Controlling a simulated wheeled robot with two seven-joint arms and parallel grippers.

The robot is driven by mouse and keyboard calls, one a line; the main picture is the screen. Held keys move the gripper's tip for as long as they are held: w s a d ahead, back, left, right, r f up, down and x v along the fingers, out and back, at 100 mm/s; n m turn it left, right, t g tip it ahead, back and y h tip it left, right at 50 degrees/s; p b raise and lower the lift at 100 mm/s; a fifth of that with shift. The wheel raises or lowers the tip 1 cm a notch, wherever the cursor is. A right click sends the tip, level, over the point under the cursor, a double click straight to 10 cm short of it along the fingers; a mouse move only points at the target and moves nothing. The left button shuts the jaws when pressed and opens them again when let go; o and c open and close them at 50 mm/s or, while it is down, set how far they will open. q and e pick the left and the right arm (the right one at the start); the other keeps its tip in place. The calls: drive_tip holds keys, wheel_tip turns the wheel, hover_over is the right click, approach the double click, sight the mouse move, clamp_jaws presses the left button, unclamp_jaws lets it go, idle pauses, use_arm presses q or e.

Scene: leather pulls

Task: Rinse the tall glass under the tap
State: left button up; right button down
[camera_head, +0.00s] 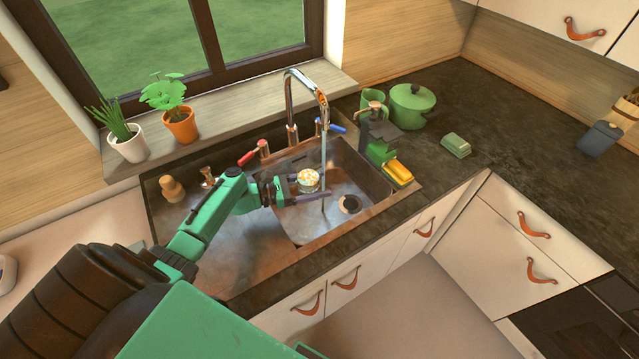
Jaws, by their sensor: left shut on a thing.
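My left gripper (308,190) reaches over the sink from the left and is shut on the tall glass (308,177). The glass has a whitish, orange-spotted look from above, and the fingers hide part of it. The chrome tap (290,100) arches over the sink basin (352,178). A thin stream of water (323,150) falls from its spout, close by the right side of the glass. I cannot tell whether the water touches the glass. My right gripper is not in view.
A red lever (250,156) and a blue lever (334,126) flank the tap. A green soap holder (379,142) with a yellow sponge (398,172) stands at the basin's right. A green pot (411,106) is behind it. Potted plants (180,124) line the sill. The right counter is mostly clear.

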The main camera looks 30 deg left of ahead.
use_arm(q)
drive_tip(key=m+b, duration=0.3)
drive_tip(key=m, duration=0.1)
drive_tip(key=m+b, duration=0.2)
drive_tip(key=m, duration=0.2)
drive_tip(key=m+t+b, duration=0.1)
drive_tip(key=m+b, duration=0.2)
drive_tip(key=m, duration=0.1)
drive_tip(key=shift+w+a+f+b, duration=0.2)
drive_tip(key=shift+w+a+b, duration=0.1)
drive_tip(key=m+b, duration=0.3)
drive_tip(key=r+m+b, duration=0.1)
drive_tip(key=m+b, duration=0.2)
drive_tip(key=m, duration=0.1)
drive_tip(key=m+b, duration=0.3)
drive_tip(key=shift+r+h, duration=0.15)
drive_tip(key=shift+h, duration=0.15)
drive_tip(key=shift+r+m+b, duration=0.3)
drive_tip(key=shift+m+b, duration=0.2)
drive_tip(key=shift+m, duration=0.2)
drive_tip(key=shift+r, duration=0.15)
